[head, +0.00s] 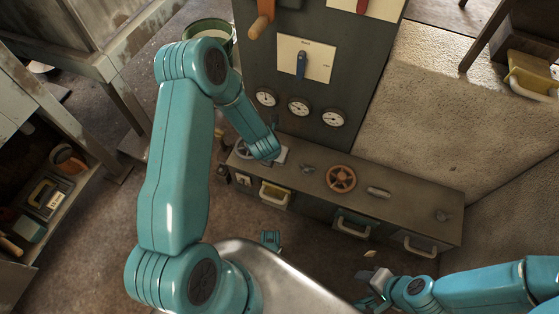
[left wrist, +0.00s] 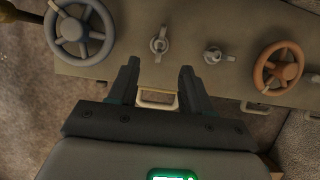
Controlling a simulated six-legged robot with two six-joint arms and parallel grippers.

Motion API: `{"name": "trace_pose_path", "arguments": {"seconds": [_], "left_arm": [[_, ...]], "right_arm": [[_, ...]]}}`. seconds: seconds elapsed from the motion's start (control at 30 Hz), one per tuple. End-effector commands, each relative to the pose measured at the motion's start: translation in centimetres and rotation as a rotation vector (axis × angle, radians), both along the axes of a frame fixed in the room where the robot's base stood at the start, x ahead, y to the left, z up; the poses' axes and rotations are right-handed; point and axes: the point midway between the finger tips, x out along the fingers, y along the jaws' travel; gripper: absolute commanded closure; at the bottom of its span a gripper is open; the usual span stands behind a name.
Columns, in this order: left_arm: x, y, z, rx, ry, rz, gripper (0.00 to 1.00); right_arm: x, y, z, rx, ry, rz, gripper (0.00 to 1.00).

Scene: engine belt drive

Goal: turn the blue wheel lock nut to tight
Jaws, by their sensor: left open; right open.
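A grey-blue handwheel (left wrist: 80,32) is on the long bench at the upper left in the left wrist view; in the head view the wheel (head: 243,150) is partly behind my left arm. A grey wing-shaped nut (left wrist: 159,43) is just right of the wheel. A second, similar nut (left wrist: 213,55) sits nearer the orange handwheel (left wrist: 278,66). My left gripper (left wrist: 158,80) is open and empty, its fingers pointing toward the bench below the first nut, apart from it. My right gripper (head: 369,282) is open and empty at the lower right in the head view. No tight mark is readable.
The bench (head: 408,198) has drawers with pale handles along its front. Behind it stands a dark panel (head: 330,95) with several gauges and a blue lever (head: 301,64). A shelf (head: 85,160) with tools is at the left. The floor before the bench is mostly clear.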

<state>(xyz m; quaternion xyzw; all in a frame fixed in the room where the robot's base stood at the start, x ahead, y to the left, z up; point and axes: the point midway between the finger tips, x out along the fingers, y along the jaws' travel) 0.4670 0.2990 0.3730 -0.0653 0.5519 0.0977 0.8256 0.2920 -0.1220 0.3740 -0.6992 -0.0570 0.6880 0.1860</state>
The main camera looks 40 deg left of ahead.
Motion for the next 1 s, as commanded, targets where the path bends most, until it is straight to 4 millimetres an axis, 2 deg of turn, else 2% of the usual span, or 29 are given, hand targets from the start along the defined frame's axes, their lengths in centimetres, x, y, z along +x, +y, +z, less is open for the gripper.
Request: {"name": "trace_pose_path", "arguments": {"seconds": [0.03, 0.1, 0.3, 0.5, 0.77, 0.8, 0.93, 1.0], "left_arm": [[0.5, 0.1, -1.6, 0.0, 0.001, 0.0, 0.51], [1.1, 0.3, -3.1, 0.0, 0.001, 0.001, 0.51], [2.5, 0.6, -6.3, -0.001, 0.001, 0.002, 0.51], [3.2, 0.8, -7.5, 0.0, -0.001, 0.0, 0.51], [3.2, 0.8, -7.6, 0.0, 0.0, 0.0, 0.51], [3.2, 0.8, -7.6, 0.0, 0.0, 0.0, 0.57], [3.2, 0.8, -7.6, 0.0, 0.0, 0.0, 1.0], [3.2, 0.8, -7.6, 0.0, 0.0, 0.0, 1.0]], "right_arm": [[0.1, -0.1, -0.7, 0.0, -0.002, -0.004, 0.57], [0.2, -0.2, -1.1, -0.002, -0.002, -0.007, 0.57], [0.4, -0.4, -2.0, -0.002, -0.007, -0.016, 0.57], [0.5, -0.5, -2.3, -0.004, -0.009, -0.02, 0.57], [0.5, -0.5, -2.2, -0.004, -0.009, -0.02, 0.57], [0.5, -0.5, -2.2, -0.004, -0.009, -0.02, 0.57], [0.5, -0.5, -2.2, -0.004, -0.009, -0.02, 0.57], [0.5, -0.5, -2.2, -0.004, -0.009, -0.02, 0.57]]}}
